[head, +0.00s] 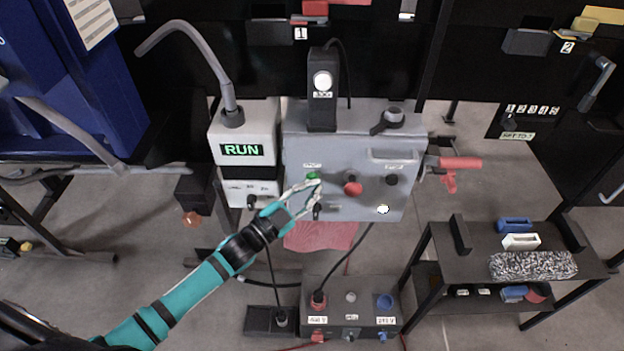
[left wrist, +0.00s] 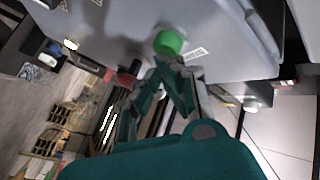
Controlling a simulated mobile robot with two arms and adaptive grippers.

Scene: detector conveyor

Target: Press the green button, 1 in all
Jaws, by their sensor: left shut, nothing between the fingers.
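The green button (head: 312,177) is on the front of a grey control box (head: 340,140), at its left side, below a small white label. In the left wrist view the green button (left wrist: 168,42) stands out from the grey panel just beyond the fingertips. My left gripper (head: 318,190) comes in from the lower left, with its fingertips close to the button. In the left wrist view its fingers (left wrist: 172,68) are shut with nothing between them. I cannot tell whether the tips touch the button. My right gripper is not in view.
A red knob (head: 352,188) and a black knob (head: 391,179) sit right of the button. A box with a RUN display (head: 241,150) stands to the left. A switch box (head: 350,306) lies below, and a dark shelf (head: 470,262) stands at right.

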